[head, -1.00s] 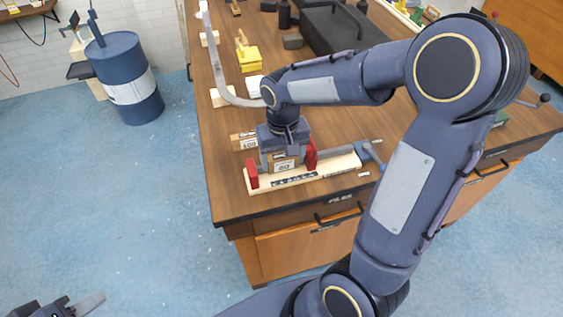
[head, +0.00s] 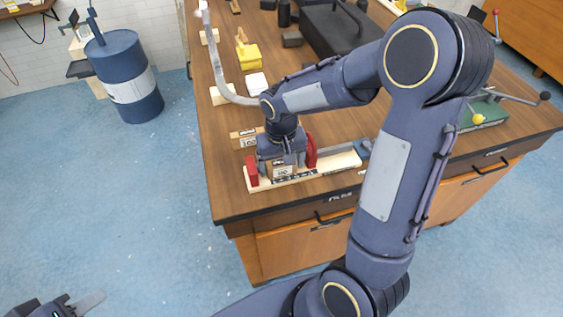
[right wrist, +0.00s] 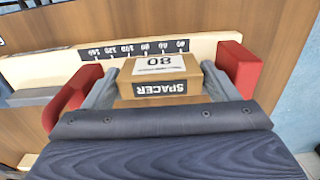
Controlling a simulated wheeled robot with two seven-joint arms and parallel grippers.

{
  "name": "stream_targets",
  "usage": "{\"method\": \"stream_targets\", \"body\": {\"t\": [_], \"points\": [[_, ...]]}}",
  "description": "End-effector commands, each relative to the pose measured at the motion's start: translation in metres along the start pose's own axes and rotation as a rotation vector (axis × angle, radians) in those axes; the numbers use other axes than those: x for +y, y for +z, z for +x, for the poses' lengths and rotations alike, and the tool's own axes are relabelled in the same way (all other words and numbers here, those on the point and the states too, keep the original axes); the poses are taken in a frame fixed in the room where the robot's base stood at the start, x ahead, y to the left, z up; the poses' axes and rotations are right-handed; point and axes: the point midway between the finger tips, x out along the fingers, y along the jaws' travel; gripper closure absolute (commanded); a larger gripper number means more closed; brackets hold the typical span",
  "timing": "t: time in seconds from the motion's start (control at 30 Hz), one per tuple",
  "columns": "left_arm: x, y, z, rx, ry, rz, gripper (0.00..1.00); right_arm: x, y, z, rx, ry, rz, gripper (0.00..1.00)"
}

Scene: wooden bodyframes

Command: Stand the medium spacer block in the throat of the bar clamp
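The bar clamp (head: 340,161) lies along the bench's near edge, with a pale wooden base and two red jaws. One jaw (head: 251,172) is left of my right gripper and the other (head: 311,151) is right of it. My right gripper (head: 282,163) points down between the jaws, shut on a cardboard-brown spacer block (head: 282,173) marked 80. In the right wrist view the block (right wrist: 158,76) sits between the fingers, with red jaws outside both. Whether its underside touches the clamp is hidden. My left gripper (head: 72,305) is at the lower left, partly cut off, away from the bench.
A second block (head: 245,140) marked 100 lies just behind the clamp. A curved grey bar (head: 222,72) on wooden supports, a yellow object (head: 248,57) and a black case (head: 335,30) are farther back. A green-based tool (head: 482,116) stands at the right.

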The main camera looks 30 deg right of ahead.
Motion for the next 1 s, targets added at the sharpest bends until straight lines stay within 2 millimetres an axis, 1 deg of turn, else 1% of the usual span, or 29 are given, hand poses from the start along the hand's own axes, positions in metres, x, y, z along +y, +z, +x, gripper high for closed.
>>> {"method": "stream_targets", "body": {"t": [0.13, 0.27, 0.37, 0.6, 0.7, 0.8, 0.9, 0.97, 1.0], "points": [[0.001, -0.001, -0.002, 0.000, 0.000, 0.000, 0.64, 0.000, 0.000, -0.002, 0.000, 0.000, 0.000, 0.20], [0.001, -0.001, -0.002, 0.000, 0.000, 0.000, 0.64, 0.000, -0.001, -0.013, 0.005, -0.002, 0.000, 0.20], [0.001, -0.001, -0.002, 0.000, 0.000, 0.000, 0.64, -0.001, -0.001, -0.032, 0.007, -0.003, 0.000, 0.20], [0.000, 0.000, -0.001, 0.000, 0.000, 0.000, 0.64, -0.001, -0.001, -0.084, 0.006, -0.002, 0.000, 0.20], [0.000, 0.000, -0.001, 0.000, 0.000, 0.000, 0.64, -0.001, -0.001, -0.102, 0.004, -0.002, 0.000, 0.20], [0.000, 0.000, -0.001, 0.000, 0.000, 0.000, 0.64, 0.000, -0.001, -0.114, 0.004, -0.002, 0.000, 0.20], [0.000, 0.000, -0.001, 0.000, 0.000, 0.000, 0.64, 0.000, 0.001, -0.121, 0.003, -0.004, -0.001, 0.20], [0.000, 0.000, -0.001, 0.000, 0.000, 0.000, 0.64, 0.002, 0.006, -0.126, 0.011, -0.019, -0.002, 0.20], [0.000, 0.000, -0.001, 0.000, 0.000, 0.000, 0.64, 0.004, 0.013, -0.128, 0.018, -0.038, -0.004, 0.20]]}}
